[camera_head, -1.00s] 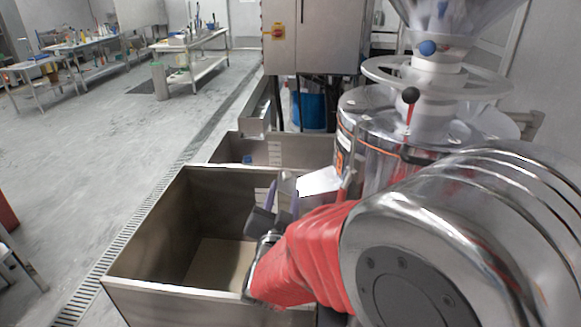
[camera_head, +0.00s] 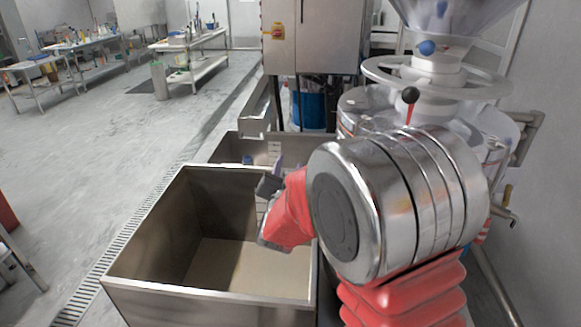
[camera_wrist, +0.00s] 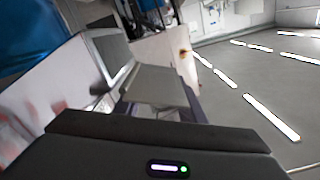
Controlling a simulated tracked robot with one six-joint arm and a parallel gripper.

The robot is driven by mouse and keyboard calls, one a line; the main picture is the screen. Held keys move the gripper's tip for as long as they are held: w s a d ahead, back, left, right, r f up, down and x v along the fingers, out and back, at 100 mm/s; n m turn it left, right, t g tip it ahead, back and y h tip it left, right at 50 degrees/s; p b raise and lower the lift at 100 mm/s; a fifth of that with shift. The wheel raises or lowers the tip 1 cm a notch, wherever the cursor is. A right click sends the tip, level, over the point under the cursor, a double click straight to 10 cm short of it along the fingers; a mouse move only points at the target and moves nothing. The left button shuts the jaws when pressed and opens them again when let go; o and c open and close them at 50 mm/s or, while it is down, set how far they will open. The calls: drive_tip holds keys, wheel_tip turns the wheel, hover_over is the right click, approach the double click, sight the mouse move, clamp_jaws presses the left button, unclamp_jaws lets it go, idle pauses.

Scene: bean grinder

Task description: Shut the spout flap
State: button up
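The bean grinder (camera_head: 352,120) stands at the right in the head view, a round shiny metal machine under a clear hopper. My arm covers its lower front, and I cannot make out the spout or its flap there. My gripper (camera_head: 271,184) is above the far right part of the open metal bin (camera_head: 150,225), left of the grinder. In the wrist view my gripper (camera_wrist: 155,88) shows as grey and dark parts in front of pale and metal surfaces. I cannot tell whether it touches any of them, or how far apart the fingers are.
A second metal bin (camera_head: 228,150) stands behind the first, with a metal chute (camera_head: 258,108) above it. A steel cabinet (camera_head: 325,38) and a blue container (camera_head: 310,110) are farther back. Open floor (camera_head: 90,150) lies to the left.

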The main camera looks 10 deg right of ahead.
drive_tip(key=shift+w, duration=0.1)
drive_tip(key=shift+c, duration=0.5)
clamp_jaws()
drive_tip(key=shift+d, duration=0.25)
drive_tip(key=shift+a, duration=0.15)
drive_tip(key=shift+a+f, duration=0.15)
